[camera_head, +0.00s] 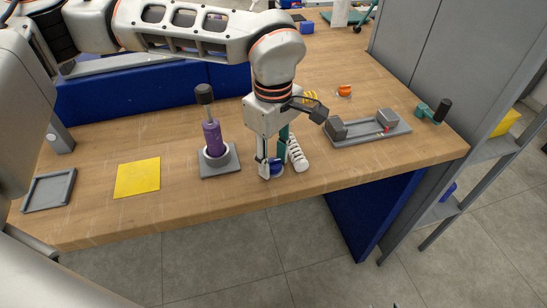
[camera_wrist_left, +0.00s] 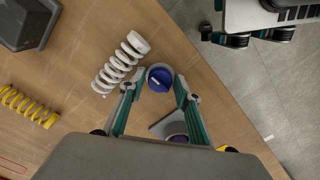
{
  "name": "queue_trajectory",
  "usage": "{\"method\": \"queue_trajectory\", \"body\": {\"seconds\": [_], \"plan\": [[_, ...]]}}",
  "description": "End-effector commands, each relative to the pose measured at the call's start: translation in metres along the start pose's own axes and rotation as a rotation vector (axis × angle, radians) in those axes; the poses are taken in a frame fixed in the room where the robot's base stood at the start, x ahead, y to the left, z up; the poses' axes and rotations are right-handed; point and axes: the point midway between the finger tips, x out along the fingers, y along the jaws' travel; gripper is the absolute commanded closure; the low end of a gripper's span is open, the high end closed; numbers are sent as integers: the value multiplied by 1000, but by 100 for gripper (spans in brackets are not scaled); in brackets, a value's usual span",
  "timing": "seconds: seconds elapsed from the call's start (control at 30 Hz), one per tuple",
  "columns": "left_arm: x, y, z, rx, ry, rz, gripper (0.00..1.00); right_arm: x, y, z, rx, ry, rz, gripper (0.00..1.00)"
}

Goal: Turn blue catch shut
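The blue catch (camera_wrist_left: 160,77) is a round blue cap with a raised ridge on a pale round base. It sits near the table's front edge, and in the head view (camera_head: 276,166) it is partly hidden by my left gripper. My left gripper (camera_head: 271,172) points down at it. In the left wrist view, the left gripper's fingers (camera_wrist_left: 160,84) stand apart, one on each side of the catch; whether they touch it is unclear. A grey, black and teal part at the upper right of the wrist view may be my right gripper; its finger state is unclear.
A white spring (camera_head: 298,153) lies right beside the catch. A purple-handled tool (camera_head: 212,138) stands in a grey base to the left. A yellow sheet (camera_head: 138,178) and grey tray (camera_head: 48,191) lie further left. A grey fixture (camera_head: 372,134) is at right.

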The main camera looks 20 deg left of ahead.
Motion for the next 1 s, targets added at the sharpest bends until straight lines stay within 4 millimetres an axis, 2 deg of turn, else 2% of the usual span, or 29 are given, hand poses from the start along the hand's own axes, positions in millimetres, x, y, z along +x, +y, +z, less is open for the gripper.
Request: {"method": "queue_trajectory", "body": {"seconds": [0.17, 0.27, 0.3, 0.67, 1.0], "plan": [[0, 0, 0, 0, 0, 0, 67, 2, 2, -5, -2, 9, 3, 62], [0, 0, 0, 0, 0, 0, 93, 4, 4, -8, -3, 15, 4, 62], [0, 0, 0, 0, 0, 0, 96, 4, 4, -9, -4, 16, 5, 62], [-2, 0, 0, -39, 0, 1, 96, 2, 4, -12, -2, 18, 4, 62], [-3, 0, 0, -261, 0, 1, 96, -7, -2, -13, 10, 10, -6, 62]]}}
